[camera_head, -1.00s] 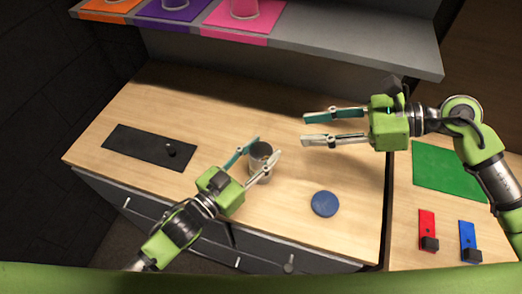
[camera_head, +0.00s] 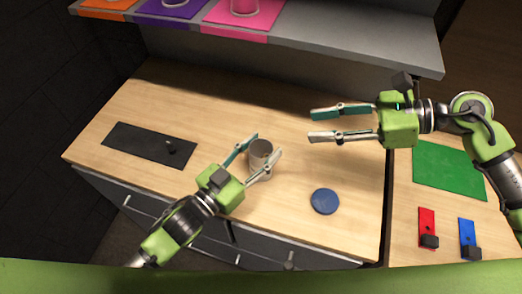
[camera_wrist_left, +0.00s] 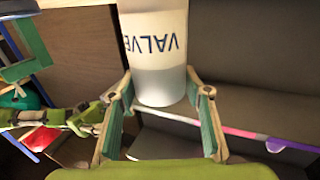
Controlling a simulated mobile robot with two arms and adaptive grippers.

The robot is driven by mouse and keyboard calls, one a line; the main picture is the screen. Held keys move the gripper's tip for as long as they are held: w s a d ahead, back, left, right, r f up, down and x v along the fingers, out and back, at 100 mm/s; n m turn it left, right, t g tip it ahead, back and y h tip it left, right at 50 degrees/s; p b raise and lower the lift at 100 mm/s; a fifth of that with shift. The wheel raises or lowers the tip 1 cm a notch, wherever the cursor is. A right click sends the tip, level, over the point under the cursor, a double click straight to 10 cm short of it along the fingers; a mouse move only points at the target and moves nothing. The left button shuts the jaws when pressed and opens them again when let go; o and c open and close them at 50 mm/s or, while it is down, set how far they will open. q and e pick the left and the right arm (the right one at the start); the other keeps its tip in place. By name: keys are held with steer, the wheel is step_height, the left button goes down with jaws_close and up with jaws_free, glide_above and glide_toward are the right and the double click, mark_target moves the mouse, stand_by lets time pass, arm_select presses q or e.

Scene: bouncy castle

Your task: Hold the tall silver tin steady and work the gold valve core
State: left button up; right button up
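The silver tin (camera_head: 261,158) is upright on the wooden counter, its round top facing the head camera. In the left wrist view, upside down, the tin (camera_wrist_left: 156,70) reads "VALVE". My left gripper (camera_head: 266,146) has one finger on each side of it. In the left wrist view the fingertips appear to press on both sides. My right gripper (camera_head: 326,124) is open and empty, to the right of the tin and apart from it. I cannot make out a gold valve core in either view.
A blue disc (camera_head: 325,201) lies right of the tin, and a black plate with a knob (camera_head: 148,146) lies left. A green mat (camera_head: 450,171) and red (camera_head: 427,223) and blue (camera_head: 467,234) plates lie on the right counter. A grey shelf (camera_head: 340,38) overhangs the back.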

arm_select(q)
steer(key=shift+o, duration=0.6)
steer(key=shift+s+a, duration=0.1)
steer(key=shift+s+a+f, duration=0.1)
steer(key=shift+s+a, duration=0.1)
steer(key=shift+s, duration=0.1)
steer(key=v, duration=1.1)
steer(key=shift+r, duration=0.2)
